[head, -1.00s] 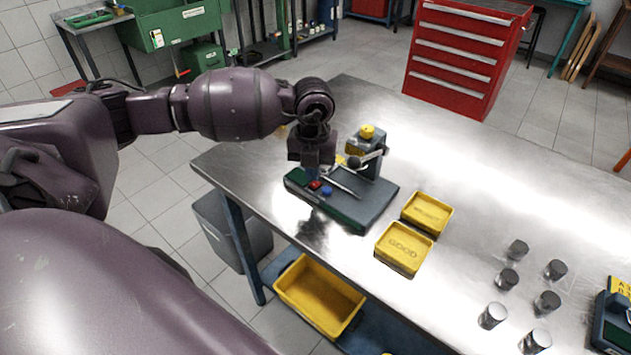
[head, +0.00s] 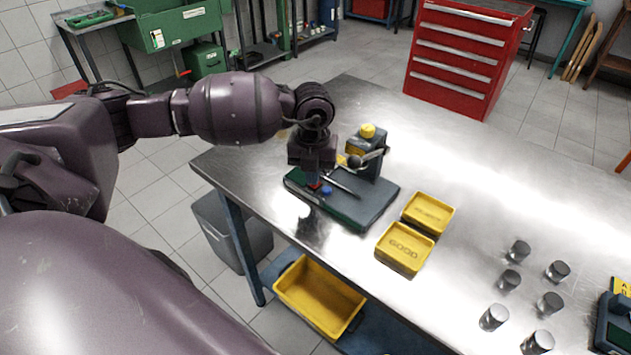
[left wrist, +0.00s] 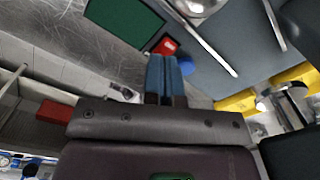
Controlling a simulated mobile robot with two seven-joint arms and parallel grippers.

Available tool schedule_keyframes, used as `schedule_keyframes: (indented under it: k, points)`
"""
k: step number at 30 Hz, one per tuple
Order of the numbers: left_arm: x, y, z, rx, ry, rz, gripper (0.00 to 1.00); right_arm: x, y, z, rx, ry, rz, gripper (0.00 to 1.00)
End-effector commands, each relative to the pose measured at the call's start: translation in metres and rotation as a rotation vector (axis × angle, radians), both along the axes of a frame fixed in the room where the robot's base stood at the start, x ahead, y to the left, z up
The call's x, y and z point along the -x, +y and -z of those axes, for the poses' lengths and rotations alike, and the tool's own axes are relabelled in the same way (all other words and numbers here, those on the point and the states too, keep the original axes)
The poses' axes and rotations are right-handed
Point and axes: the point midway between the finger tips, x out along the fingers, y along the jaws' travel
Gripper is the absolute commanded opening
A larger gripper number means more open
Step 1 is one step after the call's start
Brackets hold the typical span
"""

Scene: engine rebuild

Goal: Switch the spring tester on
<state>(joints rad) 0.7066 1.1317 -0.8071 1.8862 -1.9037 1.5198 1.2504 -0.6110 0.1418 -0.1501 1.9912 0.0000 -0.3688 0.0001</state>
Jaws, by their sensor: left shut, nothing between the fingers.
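The spring tester (head: 352,212) stands on the steel table, with a dark grey base, a column with a yellow knob on top and a lever. Its base carries a green panel, a red button and a blue button (head: 327,191). My left gripper (head: 314,182) is shut and empty, pointing down over the front left of the base. In the left wrist view its blue fingertips (left wrist: 163,62) are right beside the red button (left wrist: 166,46), with the blue button (left wrist: 187,65) to the right. Whether they touch the red button I cannot tell. My right gripper is out of view.
Two yellow trays, one marked GOOD (head: 403,250), sit right of the tester. Several metal cylinders (head: 509,280) stand farther right, near another device (head: 613,325) at the edge. A yellow bin (head: 320,297) is below the table. The table's back right is clear.

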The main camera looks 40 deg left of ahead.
Motion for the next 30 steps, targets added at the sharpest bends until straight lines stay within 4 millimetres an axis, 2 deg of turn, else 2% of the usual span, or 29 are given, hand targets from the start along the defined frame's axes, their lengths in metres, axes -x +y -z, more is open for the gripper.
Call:
schedule_keyframes:
  k: [16,30]
  points:
    - [0.000,0.000,0.007,0.000,0.001,0.000,0.00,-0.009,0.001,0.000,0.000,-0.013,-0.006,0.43]
    - [0.000,0.000,0.013,0.000,0.001,0.000,0.00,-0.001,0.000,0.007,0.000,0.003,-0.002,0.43]
